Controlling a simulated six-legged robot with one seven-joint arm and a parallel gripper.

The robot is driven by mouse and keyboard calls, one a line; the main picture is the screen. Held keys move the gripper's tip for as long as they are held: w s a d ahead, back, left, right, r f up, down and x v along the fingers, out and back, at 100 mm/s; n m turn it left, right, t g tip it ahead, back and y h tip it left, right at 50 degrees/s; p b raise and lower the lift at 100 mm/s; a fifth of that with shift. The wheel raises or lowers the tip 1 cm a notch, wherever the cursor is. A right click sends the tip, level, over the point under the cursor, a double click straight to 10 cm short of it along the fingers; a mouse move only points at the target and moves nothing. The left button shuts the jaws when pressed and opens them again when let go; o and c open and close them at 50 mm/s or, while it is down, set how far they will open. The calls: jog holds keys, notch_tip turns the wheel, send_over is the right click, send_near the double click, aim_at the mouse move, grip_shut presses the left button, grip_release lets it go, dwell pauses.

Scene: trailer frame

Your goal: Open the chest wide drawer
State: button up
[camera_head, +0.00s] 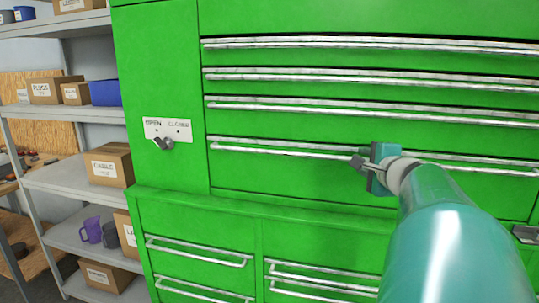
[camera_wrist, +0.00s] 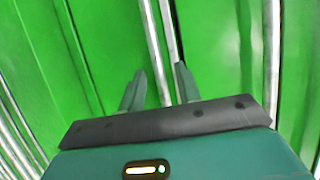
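A green chest (camera_head: 160,60) fills most of the head view, with several wide drawers stacked in its upper part. Each has a long silver bar handle, and all fronts look flush. I see no clear contact between fingers and bar. My teal arm hides part of the handles at right.
A plate (camera_head: 168,129) marked OPEN and CLOSED with a small lever (camera_head: 163,144) is left of the drawers. Smaller drawers with handles (camera_head: 198,252) are below a ledge (camera_head: 230,208). A grey shelf (camera_head: 60,182) with boxes stands at left.

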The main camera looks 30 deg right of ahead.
jog(key=shift+w+d, duration=0.15)
jog(key=shift+w, duration=0.05)
jog(key=shift+c, duration=0.3)
grip_shut()
jog(key=shift+f, duration=0.1)
